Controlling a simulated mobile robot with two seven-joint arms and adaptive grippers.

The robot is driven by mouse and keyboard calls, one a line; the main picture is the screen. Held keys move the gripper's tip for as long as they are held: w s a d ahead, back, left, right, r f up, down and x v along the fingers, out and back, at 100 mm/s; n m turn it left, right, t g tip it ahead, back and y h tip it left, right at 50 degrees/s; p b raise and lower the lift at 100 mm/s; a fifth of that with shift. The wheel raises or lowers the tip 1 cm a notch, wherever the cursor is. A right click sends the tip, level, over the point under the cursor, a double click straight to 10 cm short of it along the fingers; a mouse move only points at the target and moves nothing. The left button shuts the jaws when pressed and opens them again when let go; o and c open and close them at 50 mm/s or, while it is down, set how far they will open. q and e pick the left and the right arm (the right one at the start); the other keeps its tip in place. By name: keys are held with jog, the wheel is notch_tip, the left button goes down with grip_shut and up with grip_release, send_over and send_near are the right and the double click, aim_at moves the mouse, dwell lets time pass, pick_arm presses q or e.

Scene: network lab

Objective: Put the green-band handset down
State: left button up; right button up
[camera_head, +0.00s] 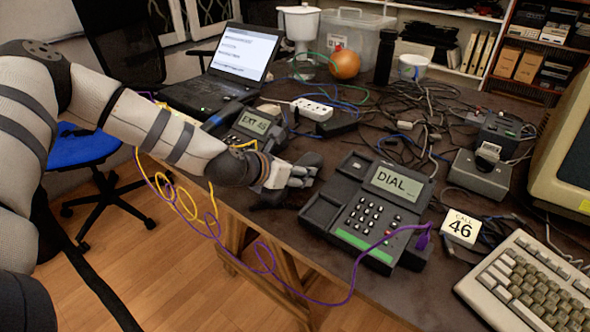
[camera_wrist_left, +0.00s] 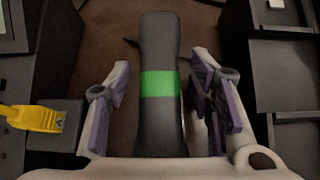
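The green-band handset (camera_wrist_left: 160,115) is dark grey with a bright green band. In the left wrist view it lies lengthwise between the two fingers of my left gripper (camera_wrist_left: 160,100), with a visible gap on each side. The gripper is open around it. In the head view my left gripper (camera_head: 303,172) is low over the table between two desk phones, and a dark end of the handset (camera_head: 268,197) shows below it. The phone reading DIAL (camera_head: 375,205) has a green strip and an empty cradle on its left. My right gripper is in neither view.
A phone reading EXT 45 (camera_head: 250,125) stands behind my left gripper. A purple cord (camera_head: 350,285) hangs over the front table edge. A yellow plug (camera_wrist_left: 35,118) is close to the left finger.

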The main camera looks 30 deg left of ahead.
pick_arm(q)
jog(key=shift+r, duration=0.15)
jog(key=v, duration=0.2)
jog(key=r+p+v, duration=0.1)
jog(key=v, duration=0.1)
jog(key=w+p+v, duration=0.1)
jog(key=v, duration=0.1)
jog(key=shift+s+r, duration=0.4)
jog(key=s, duration=0.1)
jog(key=s+r, duration=0.1)
jog(key=s, duration=0.2)
jog(key=shift+a+r+p, duration=0.25)
jog(key=shift+a+p, duration=0.05)
jog(key=shift+p, duration=0.1)
jog(key=shift+s+d+r, duration=0.1)
jog(key=shift+s+r, duration=0.05)
jog(key=shift+s, duration=0.4)
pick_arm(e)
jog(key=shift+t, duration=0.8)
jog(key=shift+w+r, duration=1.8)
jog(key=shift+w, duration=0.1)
